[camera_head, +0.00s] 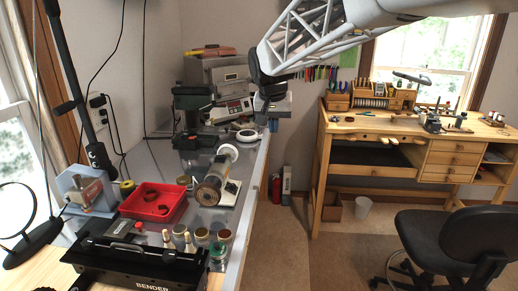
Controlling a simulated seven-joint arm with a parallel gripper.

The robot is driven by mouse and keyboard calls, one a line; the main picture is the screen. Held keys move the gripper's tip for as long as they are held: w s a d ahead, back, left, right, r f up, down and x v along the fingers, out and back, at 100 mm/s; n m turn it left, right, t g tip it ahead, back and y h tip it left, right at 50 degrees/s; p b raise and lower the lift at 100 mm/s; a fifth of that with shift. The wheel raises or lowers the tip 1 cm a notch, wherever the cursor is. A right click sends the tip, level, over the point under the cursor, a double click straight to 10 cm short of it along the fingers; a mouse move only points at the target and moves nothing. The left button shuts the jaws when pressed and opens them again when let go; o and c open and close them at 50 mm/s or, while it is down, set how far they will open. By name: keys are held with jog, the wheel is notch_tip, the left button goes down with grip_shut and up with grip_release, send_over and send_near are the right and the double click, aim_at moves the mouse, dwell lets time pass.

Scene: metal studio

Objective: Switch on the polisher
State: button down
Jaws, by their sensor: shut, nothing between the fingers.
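What looks like the polisher (213,181) stands on the metal bench in the middle of the camera_head view. It is a tan and grey cylinder with a brown round end facing the camera and a white wheel (228,152) at its far end. I cannot make out its switch. My gripper (271,122) hangs from the arm behind and to the right of the polisher, above the bench's right edge. It is shut and empty, apart from the polisher.
A red tray (153,203), small jars (202,236) and a black bender (135,262) crowd the bench's near part. Machines with a control panel (233,110) stand at the back. A wooden workbench (440,146) and black chair (445,240) are at the right.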

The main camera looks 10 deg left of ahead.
jog(key=w+a, duration=0.6)
jog(key=a, duration=0.3)
send_over(223, 156)
jog(key=s+a, duration=0.1)
jog(key=s, duration=0.2)
notch_tip(223, 156, down, 3)
jog(key=shift+s+f, duration=0.15)
jog(key=shift+f, duration=0.1)
jog(key=x, duration=1.2)
jog(key=shift+s+d+f, duration=0.1)
jog(key=shift+d+f, duration=0.05)
jog(key=shift+f, duration=0.2)
jog(key=shift+d+f, duration=0.1)
jog(key=shift+f, duration=0.45)
